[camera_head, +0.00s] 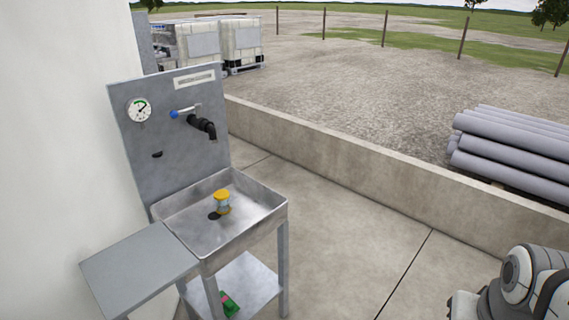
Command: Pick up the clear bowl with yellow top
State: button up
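A small clear container with a yellow top (222,200) stands upright in the metal sink basin (262,212), next to a dark drain hole. It is small in the picture, so its clear body is hard to make out. A white and black part of my arm (530,280) shows at the lower right, well apart from the sink. My gripper is not in view.
A grey back panel (170,165) with a gauge (139,110) and a black tap (203,126) rises behind the basin. A flat side shelf (138,268) adjoins it at left. Concrete floor at right is clear.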

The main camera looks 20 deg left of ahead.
aim_at(222, 197)
jog(key=u, duration=0.55)
jog(key=i, duration=1.25)
jog(key=u, duration=1.45)
jog(key=i, duration=0.7)
jog(key=u, duration=0.3)
jog(key=k, duration=0.95)
jog(key=u, duration=0.15)
jog(key=i, duration=0.95)
jog(key=z, duration=0.05)
